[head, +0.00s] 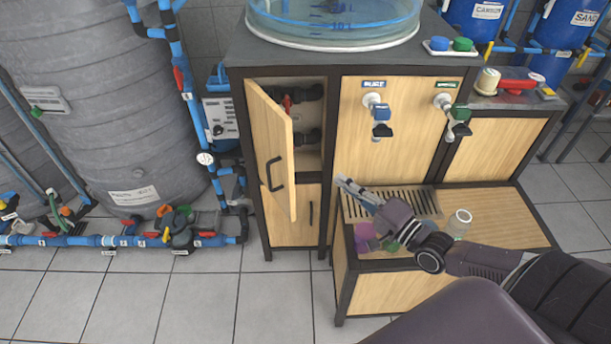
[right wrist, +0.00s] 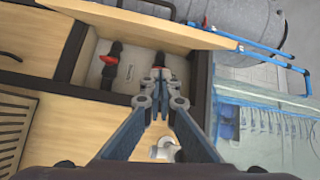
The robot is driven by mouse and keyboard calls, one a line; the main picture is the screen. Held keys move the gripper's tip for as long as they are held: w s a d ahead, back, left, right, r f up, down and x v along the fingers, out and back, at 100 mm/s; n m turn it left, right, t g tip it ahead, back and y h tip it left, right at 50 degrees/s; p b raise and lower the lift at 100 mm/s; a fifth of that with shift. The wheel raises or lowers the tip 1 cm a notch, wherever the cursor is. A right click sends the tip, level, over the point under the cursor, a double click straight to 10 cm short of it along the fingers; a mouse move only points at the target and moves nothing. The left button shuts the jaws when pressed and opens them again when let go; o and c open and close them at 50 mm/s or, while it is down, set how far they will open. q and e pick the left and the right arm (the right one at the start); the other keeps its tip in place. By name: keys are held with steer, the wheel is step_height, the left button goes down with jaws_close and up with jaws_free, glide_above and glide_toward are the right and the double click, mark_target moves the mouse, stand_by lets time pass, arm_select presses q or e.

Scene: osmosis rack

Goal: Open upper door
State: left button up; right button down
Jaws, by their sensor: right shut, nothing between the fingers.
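The upper door (head: 270,146) is a light wooden panel with a dark handle (head: 275,173). It stands swung out from the left side of the cabinet. Behind it the compartment (head: 312,158) shows dark pipe fittings and a red valve handle (head: 287,103). My right gripper (head: 342,180) is shut and empty, in front of the cabinet and to the right of the door, apart from the handle. In the right wrist view its closed fingers (right wrist: 158,80) point at the open compartment, with the door (right wrist: 140,28) across the top. My left gripper is not in view.
A lower door (head: 296,215) is shut below. To the right are two taps (head: 378,108) (head: 447,104) above a drain grate (head: 400,204). A glass jar (head: 459,223) and a purple item (head: 364,237) stand on the ledge. Left are a large tank (head: 100,90) and blue pipes (head: 120,240).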

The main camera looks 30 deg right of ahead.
steer(key=w+a+m, duration=0.1)
steer(key=w+a, duration=0.5)
steer(key=w, duration=0.2)
steer(key=shift+w+a+m+g+p, duration=0.2)
steer(key=shift+w+m+g+p, duration=0.1)
steer(key=shift+m+p, duration=0.1)
stand_by(0.5)
steer(key=shift+f, duration=0.1)
